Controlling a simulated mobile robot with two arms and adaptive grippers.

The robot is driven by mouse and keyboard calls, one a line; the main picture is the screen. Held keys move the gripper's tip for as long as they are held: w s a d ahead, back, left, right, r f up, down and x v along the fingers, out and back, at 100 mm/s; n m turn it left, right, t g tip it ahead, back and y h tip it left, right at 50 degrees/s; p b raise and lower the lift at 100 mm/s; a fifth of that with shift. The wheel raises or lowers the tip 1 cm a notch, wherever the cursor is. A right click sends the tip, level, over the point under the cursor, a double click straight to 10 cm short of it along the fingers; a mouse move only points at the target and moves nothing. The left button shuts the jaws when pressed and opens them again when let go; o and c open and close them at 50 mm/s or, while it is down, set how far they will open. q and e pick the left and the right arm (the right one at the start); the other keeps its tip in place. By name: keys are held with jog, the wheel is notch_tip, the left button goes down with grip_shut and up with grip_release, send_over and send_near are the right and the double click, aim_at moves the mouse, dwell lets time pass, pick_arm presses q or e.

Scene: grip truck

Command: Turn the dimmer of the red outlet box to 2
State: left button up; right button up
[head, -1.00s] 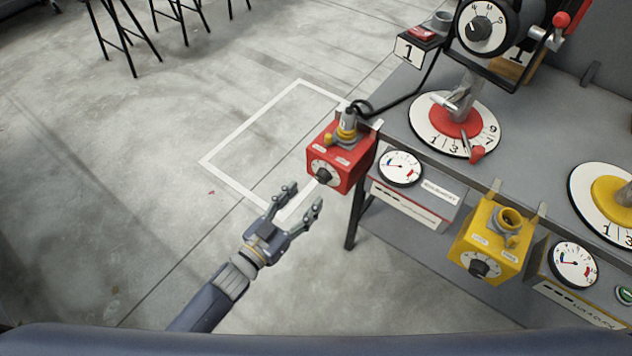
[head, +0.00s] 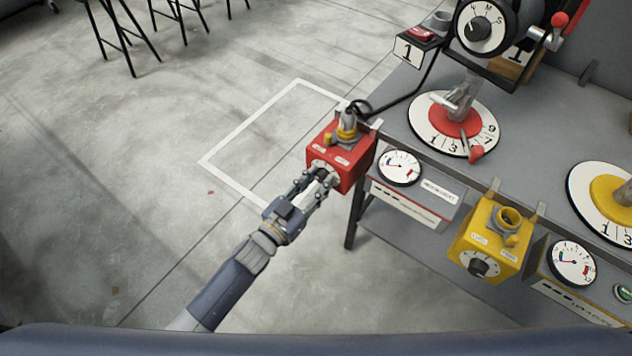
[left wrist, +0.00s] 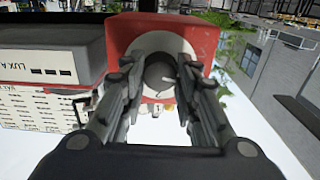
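The red outlet box (head: 352,167) hangs at the left end of the grey table. Its dimmer (head: 321,172) is a dark knob on a white dial, partly hidden by my left gripper (head: 317,183). In the left wrist view the red box (left wrist: 120,38) shows its white dial (left wrist: 147,43), with the dimmer (left wrist: 160,72) between the fingers of my left gripper (left wrist: 160,80). The fingers flank the knob closely and look shut on it. The number it points to cannot be read. My right gripper is not in view.
A yellow outlet box (head: 490,245) with its own dial hangs further right on the table edge. Round gauges (head: 400,168) and a numbered red-centred dial (head: 425,118) are nearby. A cable (head: 408,97) runs behind the red box.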

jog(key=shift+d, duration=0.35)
pick_arm(q)
jog(key=shift+m, duration=0.4)
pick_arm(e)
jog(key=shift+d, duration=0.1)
pick_arm(q)
jog(key=m+b, duration=0.1)
jog(key=m, duration=0.5)
jog(key=shift+f+m, duration=0.1)
jog(key=shift+m, duration=0.2)
jog(key=m+b, duration=0.1)
jog(key=m, duration=0.3)
jog(key=shift+m+b, duration=0.6)
jog(key=shift+m, duration=1.5)
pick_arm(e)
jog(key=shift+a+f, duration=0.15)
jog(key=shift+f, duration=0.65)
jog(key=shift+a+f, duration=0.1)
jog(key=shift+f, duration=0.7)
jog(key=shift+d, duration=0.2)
pick_arm(q)
jog(key=o, duration=1.1)
